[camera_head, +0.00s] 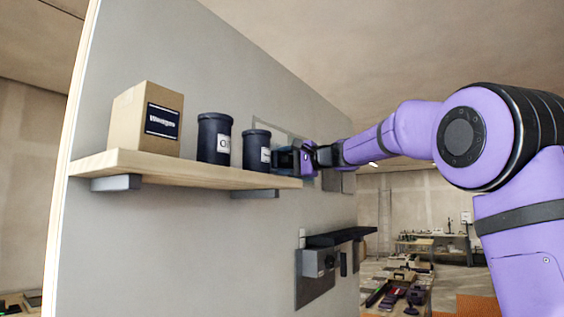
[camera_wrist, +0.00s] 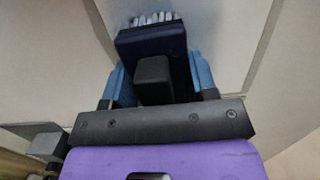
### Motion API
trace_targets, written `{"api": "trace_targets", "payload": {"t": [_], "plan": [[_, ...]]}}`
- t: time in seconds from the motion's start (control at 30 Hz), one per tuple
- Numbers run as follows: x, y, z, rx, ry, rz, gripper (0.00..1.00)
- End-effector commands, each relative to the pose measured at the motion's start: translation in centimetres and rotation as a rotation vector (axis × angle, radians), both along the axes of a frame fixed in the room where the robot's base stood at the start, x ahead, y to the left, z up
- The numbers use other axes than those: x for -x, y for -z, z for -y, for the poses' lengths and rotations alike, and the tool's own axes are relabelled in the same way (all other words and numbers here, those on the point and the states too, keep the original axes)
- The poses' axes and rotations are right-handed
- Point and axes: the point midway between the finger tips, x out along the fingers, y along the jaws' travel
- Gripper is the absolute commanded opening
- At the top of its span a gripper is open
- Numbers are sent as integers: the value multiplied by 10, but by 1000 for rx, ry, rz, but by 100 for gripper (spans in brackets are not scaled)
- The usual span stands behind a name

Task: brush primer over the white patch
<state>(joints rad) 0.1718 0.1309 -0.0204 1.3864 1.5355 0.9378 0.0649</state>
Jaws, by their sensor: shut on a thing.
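A brush with a dark blue body (camera_wrist: 152,44) and short white bristles (camera_wrist: 155,18) is in my gripper (camera_wrist: 155,82). The blue fingers are shut on either side of it. In the head view my gripper (camera_head: 296,162) is by the grey wall, just past the right end of the shelf. A pale area (camera_wrist: 205,18) with darker edges lies behind the bristles in the wrist view. I cannot tell whether it is the white patch or whether the bristles touch it. An outlined pale rectangle (camera_head: 268,126) shows on the wall in the head view, partly hidden.
A wooden shelf (camera_head: 215,176) on the wall (camera_head: 180,245) carries a cardboard box (camera_head: 128,124) and two dark canisters (camera_head: 213,138), (camera_head: 256,150), the smaller close to my gripper. Below, a grey box-like fixture (camera_head: 315,262) and a dark ledge (camera_head: 340,236) stick out.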

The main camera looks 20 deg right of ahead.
Motion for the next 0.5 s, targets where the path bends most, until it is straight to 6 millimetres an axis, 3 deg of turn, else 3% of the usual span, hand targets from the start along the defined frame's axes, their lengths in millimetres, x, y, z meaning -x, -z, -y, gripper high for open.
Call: {"api": "trace_targets", "payload": {"t": [0.5], "plan": [[-17, 1, 21, 0, 1, 0, 15]]}}
